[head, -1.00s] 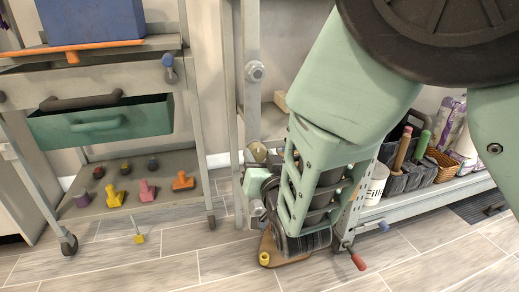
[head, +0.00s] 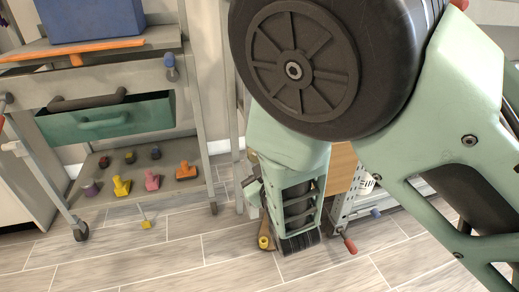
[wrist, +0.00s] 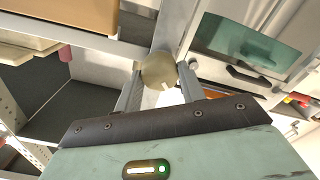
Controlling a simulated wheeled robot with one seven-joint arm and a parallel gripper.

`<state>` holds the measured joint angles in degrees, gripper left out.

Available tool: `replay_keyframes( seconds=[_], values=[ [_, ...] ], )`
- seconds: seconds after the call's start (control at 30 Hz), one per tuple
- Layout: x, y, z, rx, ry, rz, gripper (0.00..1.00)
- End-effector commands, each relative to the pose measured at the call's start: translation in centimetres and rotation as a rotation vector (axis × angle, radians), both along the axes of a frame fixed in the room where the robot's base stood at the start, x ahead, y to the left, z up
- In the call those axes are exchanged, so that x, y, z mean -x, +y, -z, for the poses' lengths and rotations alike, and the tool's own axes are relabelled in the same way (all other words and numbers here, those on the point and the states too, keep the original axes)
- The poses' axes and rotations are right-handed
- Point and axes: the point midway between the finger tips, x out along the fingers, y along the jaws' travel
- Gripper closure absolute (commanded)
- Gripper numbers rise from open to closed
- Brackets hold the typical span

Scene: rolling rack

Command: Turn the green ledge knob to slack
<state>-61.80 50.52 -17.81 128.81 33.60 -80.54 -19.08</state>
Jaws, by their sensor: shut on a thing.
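The knob (wrist: 158,70) is round and dull olive-green, with a small pale mark on its lower right. In the wrist view it sits in front of a grey upright. My gripper (wrist: 160,90) has one finger on each side of the knob and is shut on it. I cannot read the knob's setting or any label.
A grey cart with a green drawer (head: 110,126) stands at left; coloured pieces (head: 122,186) lie on its lower shelf. A yellow knob (head: 264,242) is low beside my arm. A red-tipped handle (head: 349,244) juts from the rack at right.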

Motion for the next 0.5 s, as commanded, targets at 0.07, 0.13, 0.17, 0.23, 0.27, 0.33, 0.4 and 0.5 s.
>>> replay_keyframes(
  seconds=[0.07,0.13,0.17,0.23,0.27,0.33,0.4,0.5],
  values=[
    [-0.16,0.07,-0.34,0.040,-0.015,-0.001,0.83],
    [-0.17,0.09,-0.31,0.072,-0.025,-0.001,0.83],
    [-0.17,0.09,-0.29,0.083,-0.028,-0.001,0.83],
    [-0.18,0.10,-0.26,0.106,-0.035,0.000,0.83],
    [-0.18,0.10,-0.26,0.114,-0.038,-0.001,0.83],
    [-0.19,0.10,-0.25,0.129,-0.043,-0.001,0.83],
    [-0.20,0.11,-0.23,0.140,-0.046,0.000,0.83],
    [-0.20,0.11,-0.19,0.147,-0.048,0.000,0.83]
  ],
)
